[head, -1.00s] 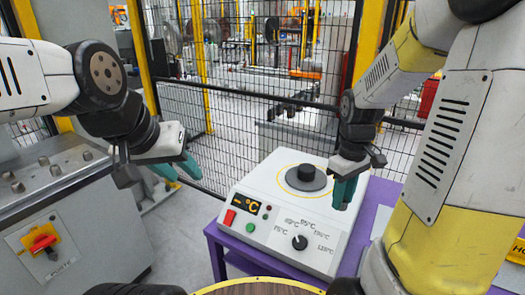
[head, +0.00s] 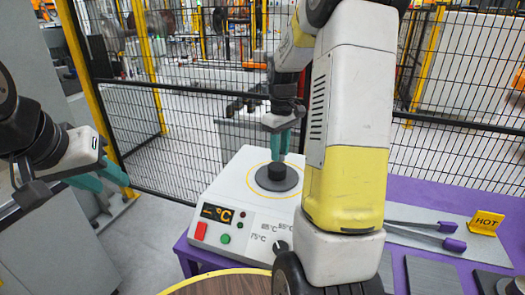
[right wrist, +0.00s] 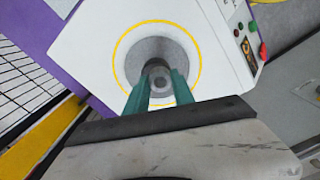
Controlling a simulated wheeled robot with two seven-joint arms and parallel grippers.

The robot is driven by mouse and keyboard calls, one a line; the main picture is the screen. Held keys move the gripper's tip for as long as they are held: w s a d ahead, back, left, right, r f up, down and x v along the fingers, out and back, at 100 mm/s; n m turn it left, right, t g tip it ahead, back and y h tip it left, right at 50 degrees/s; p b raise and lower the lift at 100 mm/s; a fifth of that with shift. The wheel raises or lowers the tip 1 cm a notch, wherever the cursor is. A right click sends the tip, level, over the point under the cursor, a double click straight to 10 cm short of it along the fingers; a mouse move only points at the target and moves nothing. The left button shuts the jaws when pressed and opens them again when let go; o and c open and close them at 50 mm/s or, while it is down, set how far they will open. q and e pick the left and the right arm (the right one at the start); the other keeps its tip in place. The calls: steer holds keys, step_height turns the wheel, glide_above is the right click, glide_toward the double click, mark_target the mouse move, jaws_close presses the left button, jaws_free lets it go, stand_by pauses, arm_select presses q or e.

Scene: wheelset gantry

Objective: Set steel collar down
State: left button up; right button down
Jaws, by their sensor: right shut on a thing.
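A white heater (head: 238,205) with a temperature display stands on a purple table. Its top has a round dark plate (head: 262,183) inside a yellow ring. A short dark cylinder, seemingly the steel collar (head: 276,171), stands upright over the middle of that plate. My right gripper (head: 280,154) points down at it with green fingers. In the right wrist view the fingers (right wrist: 157,86) are shut on the small round grey collar (right wrist: 157,67). Whether its underside touches the plate is hidden. My left gripper (head: 113,184) is open and empty at the left, away from the heater.
On the purple table (head: 404,196) at the right are tongs with purple handles (head: 452,244) and a yellow HOT sign (head: 486,222). A wire fence (head: 440,130) runs behind. A round wooden top (head: 220,284) is at the front. My right arm hides part of the table.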

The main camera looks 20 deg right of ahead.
mark_target(277, 166)
steer(key=shift+w+d+f, duration=0.1)
steer(key=shift+w, duration=1)
steer(key=shift+f, duration=1.75)
steer(key=shift+f, duration=0.1)
steer(key=c, duration=1.1)
jaws_free()
